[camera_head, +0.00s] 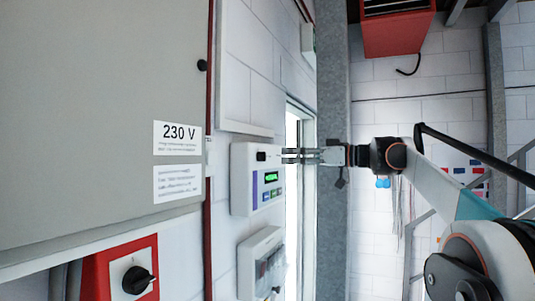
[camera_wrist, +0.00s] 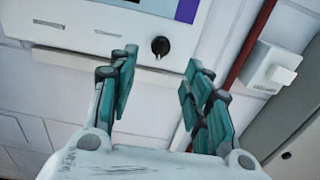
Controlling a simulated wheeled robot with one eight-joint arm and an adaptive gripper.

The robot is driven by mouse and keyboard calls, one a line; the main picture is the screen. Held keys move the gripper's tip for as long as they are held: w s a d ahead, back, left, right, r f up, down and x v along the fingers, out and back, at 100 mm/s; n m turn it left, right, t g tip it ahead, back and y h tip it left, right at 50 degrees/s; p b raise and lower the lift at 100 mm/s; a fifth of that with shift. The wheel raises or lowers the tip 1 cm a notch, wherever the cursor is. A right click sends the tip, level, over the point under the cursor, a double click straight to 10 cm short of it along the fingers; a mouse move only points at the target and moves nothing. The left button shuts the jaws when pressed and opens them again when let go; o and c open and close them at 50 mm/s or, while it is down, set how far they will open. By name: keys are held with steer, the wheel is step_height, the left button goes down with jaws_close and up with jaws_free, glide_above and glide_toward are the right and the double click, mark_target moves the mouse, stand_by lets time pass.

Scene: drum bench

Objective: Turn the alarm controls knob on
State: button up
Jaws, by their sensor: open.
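A white control box (camera_head: 243,160) with a lit green display hangs on the wall in the middle of the head view. A small black knob (camera_wrist: 160,46) sits on its light front panel in the wrist view, with a purple patch above it. In the head view a dark knob-like part (camera_head: 262,156) shows on the box near my fingertips. My gripper (camera_head: 285,155) points at the box from the right. In the wrist view my gripper (camera_wrist: 161,60) has its fingers spread, with the knob between the tips in the picture. Contact cannot be told.
A large grey cabinet (camera_head: 100,100) marked 230 V fills the left. A red box with another black knob (camera_head: 137,280) stands below it. A smaller white box (camera_head: 260,264) hangs below the control box. A white wall fitting (camera_wrist: 271,67) is at right in the wrist view.

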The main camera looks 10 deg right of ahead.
mark_target(262, 157)
steer(key=p+x, duration=0.1)
steer(key=x, duration=0.7)
steer(key=shift+a+p, duration=0.2)
steer(key=shift+p, duration=0.15)
steer(key=shift+w, duration=0.15)
steer(key=shift+c, duration=0.5)
steer(key=c, duration=1)
